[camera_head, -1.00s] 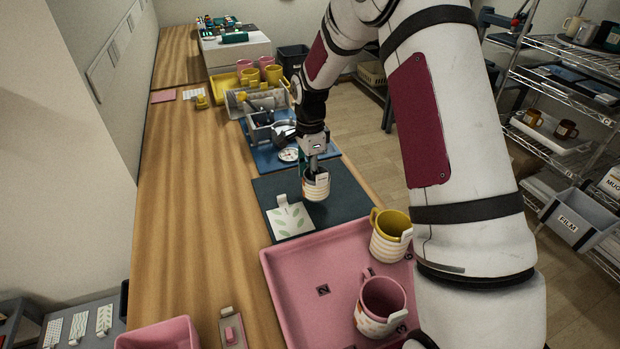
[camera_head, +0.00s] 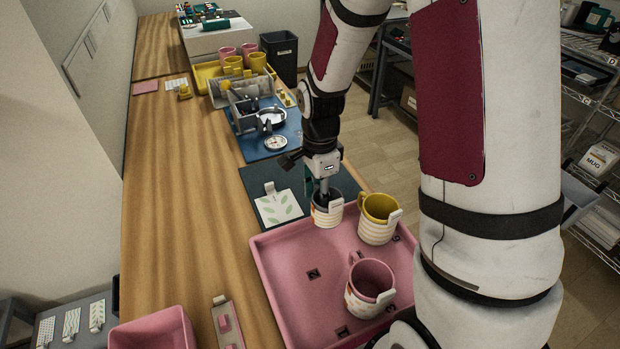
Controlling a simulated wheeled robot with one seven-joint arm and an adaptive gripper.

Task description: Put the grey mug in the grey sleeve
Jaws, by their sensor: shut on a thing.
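My gripper (camera_head: 323,196) is shut on a mug (camera_head: 327,213) with a dark inside and a pale wrap with bands around it. I take it for the grey mug, though its body colour is mostly hidden by the wrap. The mug is upright over the far edge of the pink tray (camera_head: 285,294), left of a yellow mug. I cannot tell whether it touches the tray. I cannot pick out a grey sleeve for certain.
A wrapped yellow mug (camera_head: 377,219) and a wrapped pink mug (camera_head: 369,288) stand on the tray's right side. A leaf-pattern sheet (camera_head: 278,207) lies on the dark mat (camera_head: 262,180). A grey bin (camera_head: 246,96) and dial (camera_head: 276,143) are beyond. The tray's left part is clear.

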